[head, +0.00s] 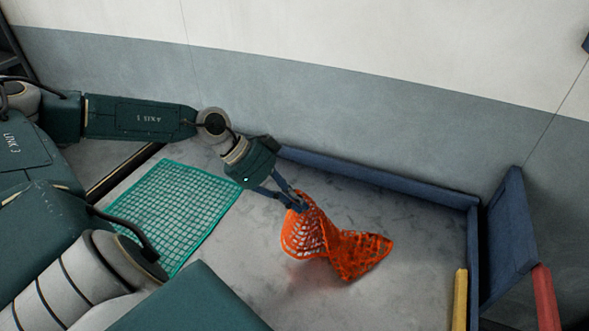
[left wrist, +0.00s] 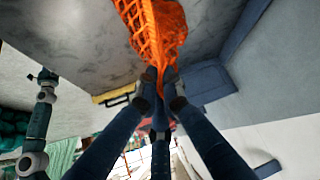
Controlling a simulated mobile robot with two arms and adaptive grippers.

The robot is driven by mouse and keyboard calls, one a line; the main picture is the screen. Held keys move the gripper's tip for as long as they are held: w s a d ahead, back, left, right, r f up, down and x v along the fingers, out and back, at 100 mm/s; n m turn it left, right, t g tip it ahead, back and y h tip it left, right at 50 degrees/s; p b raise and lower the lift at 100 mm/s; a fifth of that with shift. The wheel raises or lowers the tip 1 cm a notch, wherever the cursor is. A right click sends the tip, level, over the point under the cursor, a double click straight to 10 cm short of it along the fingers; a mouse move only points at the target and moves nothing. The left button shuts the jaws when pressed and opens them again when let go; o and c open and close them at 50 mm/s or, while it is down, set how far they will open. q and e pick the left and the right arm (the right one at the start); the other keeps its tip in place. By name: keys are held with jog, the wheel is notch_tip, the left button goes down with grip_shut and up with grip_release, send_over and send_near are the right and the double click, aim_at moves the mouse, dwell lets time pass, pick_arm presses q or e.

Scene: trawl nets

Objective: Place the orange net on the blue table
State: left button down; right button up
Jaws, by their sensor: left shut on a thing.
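The orange net (head: 345,250) is bunched and draped over the grey top of the blue-edged table (head: 420,210). My left gripper (head: 296,203) is shut on its upper left edge. The net hangs from the fingers, and its right part spreads low over the tabletop; I cannot tell how much of it rests there. In the left wrist view the net (left wrist: 155,32) comes out from between the fingertips (left wrist: 160,82). My right gripper does not show clearly in either view.
A green net (head: 180,210) lies flat on the left of the tabletop. A raised blue rim (head: 380,178) runs along the back by the wall. At the right are a blue panel (head: 510,240), a yellow post (head: 459,300) and a red post (head: 546,298). The tabletop's front right is clear.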

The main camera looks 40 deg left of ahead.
pick_arm(q)
jog(key=s+a+f, duration=0.4)
jog(key=a+f, duration=0.1)
jog(key=f, duration=0.1)
jog(key=s+a+f, duration=0.5)
jog(key=a+f, duration=0.1)
jog(key=f, duration=0.1)
jog(key=s+a+f, duration=0.4)
jog(key=a+f, duration=0.2)
jog(key=f, duration=0.1)
jog(key=shift+s+a+f, duration=0.25)
jog(key=shift+s, duration=0.15)
jog(key=c, duration=1.6)
grip_release()
jog(key=shift+o, duration=0.2)
jog(key=r+p, duration=0.2)
jog(key=shift+s+a+r+p, duration=0.3)
jog(key=shift+a+r, duration=0.05)
jog(key=shift+a, duration=0.05)
notch_tip(320, 180, up, 7)
jog(key=s+a+p, duration=0.2)
jog(key=p, duration=0.3)
jog(key=shift+a+r+p, duration=0.2)
jog(key=shift+a+p, duration=0.05)
jog(key=shift+p, duration=0.15)
jog(key=shift+s+f, duration=0.1)
